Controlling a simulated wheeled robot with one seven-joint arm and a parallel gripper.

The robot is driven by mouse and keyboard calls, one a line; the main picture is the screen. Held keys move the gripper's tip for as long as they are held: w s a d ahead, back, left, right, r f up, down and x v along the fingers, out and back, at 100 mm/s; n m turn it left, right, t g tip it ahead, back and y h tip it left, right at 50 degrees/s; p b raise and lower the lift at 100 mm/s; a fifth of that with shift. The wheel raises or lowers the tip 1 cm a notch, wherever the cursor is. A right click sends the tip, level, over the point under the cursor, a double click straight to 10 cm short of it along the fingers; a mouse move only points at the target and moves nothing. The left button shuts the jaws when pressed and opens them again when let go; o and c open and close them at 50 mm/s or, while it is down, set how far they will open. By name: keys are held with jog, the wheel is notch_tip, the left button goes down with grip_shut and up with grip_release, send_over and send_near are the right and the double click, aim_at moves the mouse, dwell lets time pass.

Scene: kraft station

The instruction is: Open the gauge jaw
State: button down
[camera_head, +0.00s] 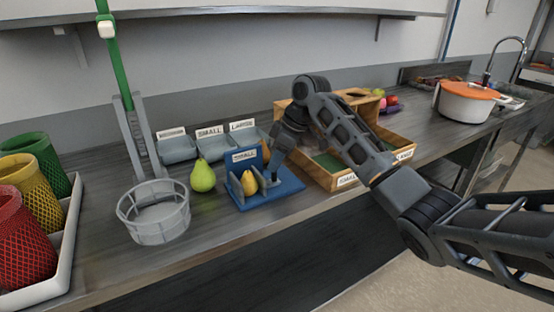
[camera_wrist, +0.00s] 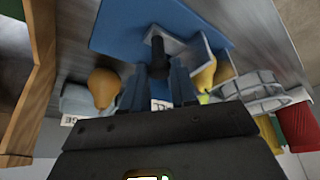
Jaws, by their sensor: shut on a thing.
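The blue gauge (camera_head: 283,188) stands on the counter, with a SMALL label on its upright plate. A yellow pear (camera_head: 249,183) sits in it, between the upright plate and the grey jaw (camera_head: 264,186). In the wrist view the jaw (camera_wrist: 180,43) has a dark handle (camera_wrist: 157,52), and the pear (camera_wrist: 205,74) is to its right. My gripper (camera_head: 273,170) reaches down at the jaw's right side. In the wrist view its fingers (camera_wrist: 158,82) are closed around the dark handle. The fingers partly hide the handle's contact area.
A green pear (camera_head: 203,176) and a grey wire basket (camera_head: 154,211) stand left of the gauge. Labelled grey trays (camera_head: 178,150) are behind. A wooden box (camera_head: 318,173) stands close on the right, under my arm. An orange-brown pear (camera_wrist: 103,87) shows in the wrist view.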

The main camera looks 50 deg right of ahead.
jog(key=d, duration=0.2)
jog(key=s+d, duration=0.1)
jog(key=d, duration=0.1)
jog(key=shift+s+d, duration=0.1)
jog(key=shift+d, duration=0.05)
jog(key=c, duration=0.9)
grip_release()
jog(key=shift+r, duration=0.1)
jog(key=b+v, duration=0.1)
jog(key=v, duration=0.6)
jog(key=shift+s+r, duration=0.15)
jog(key=shift+r, duration=0.1)
